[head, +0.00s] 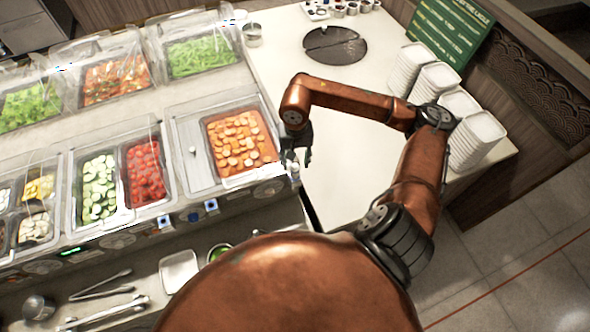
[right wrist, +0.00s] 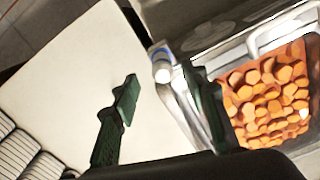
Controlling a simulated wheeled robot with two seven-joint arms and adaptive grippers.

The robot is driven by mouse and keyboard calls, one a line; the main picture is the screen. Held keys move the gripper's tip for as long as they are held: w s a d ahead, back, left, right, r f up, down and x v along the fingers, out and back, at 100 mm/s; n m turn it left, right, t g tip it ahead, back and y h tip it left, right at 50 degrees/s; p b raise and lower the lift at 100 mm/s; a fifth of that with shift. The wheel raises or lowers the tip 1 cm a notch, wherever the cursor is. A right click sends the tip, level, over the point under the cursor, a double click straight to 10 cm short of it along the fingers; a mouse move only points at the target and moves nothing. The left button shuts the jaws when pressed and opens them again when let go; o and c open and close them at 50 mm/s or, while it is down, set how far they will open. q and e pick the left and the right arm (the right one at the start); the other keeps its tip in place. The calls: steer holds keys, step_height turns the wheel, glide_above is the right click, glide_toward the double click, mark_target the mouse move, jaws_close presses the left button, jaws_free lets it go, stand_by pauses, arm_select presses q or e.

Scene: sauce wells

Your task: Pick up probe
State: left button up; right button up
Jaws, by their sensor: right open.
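My right gripper (head: 300,155) is open and hangs at the right end of the food bar, beside the pan of orange slices. In the right wrist view its two dark green fingers (right wrist: 165,97) stand apart with nothing held between them. A small white piece with a blue top (right wrist: 161,66) sits at the bar's edge, beyond the gap between the fingers. I cannot tell whether it is the probe. No other thing is clearly a probe. My left gripper is not in view.
The pan of orange slices (head: 241,140) is left of the gripper. A pale counter (head: 340,180) lies open below my right arm. Stacked white dishes (head: 480,135) stand at its right side. Tongs (head: 105,310) and a white tray (head: 179,271) lie on the lower shelf.

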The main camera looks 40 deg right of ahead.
mark_target(295, 167)
steer(key=f, duration=0.1)
steer(key=f+p, duration=0.1)
steer(key=f, duration=0.1)
steer(key=shift+a+f, duration=0.2)
steer(key=shift+f, duration=0.1)
steer(key=shift+d+f+p, duration=0.1)
steer(key=shift+f+p, duration=0.2)
steer(key=shift+f, duration=0.05)
steer(key=shift+c, duration=0.3)
jaws_close()
